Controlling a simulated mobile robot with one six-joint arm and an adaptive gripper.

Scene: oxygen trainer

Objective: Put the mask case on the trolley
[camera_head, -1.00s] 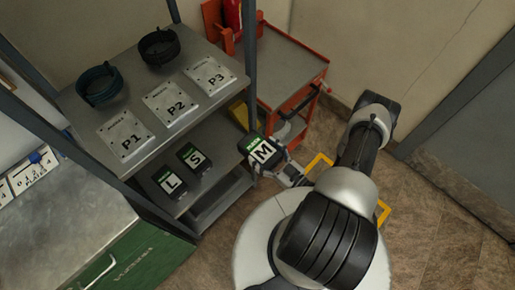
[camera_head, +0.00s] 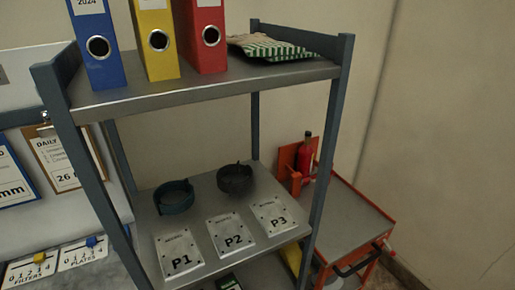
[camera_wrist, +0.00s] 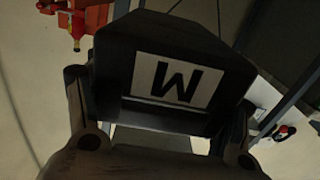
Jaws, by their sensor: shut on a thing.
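The mask case (camera_wrist: 160,42) is dark with a white label marked M, which appears upside down in the wrist view. My gripper (camera_wrist: 160,108) is shut on it, with one finger at each side. The case hides much of the middle of that view. The trolley (camera_head: 347,218) is orange-red with a bare grey top and stands right of the shelf rack in the head view. My gripper and the held case are not clearly visible in the head view.
The shelf rack (camera_head: 330,130) stands left of the trolley, its post close by. Its middle shelf holds plates P1 (camera_head: 181,258), P2 (camera_head: 231,237) and P3 (camera_head: 272,215) and two dark rings. A red extinguisher (camera_head: 306,155) stands at the trolley's back left. Binders stand on top.

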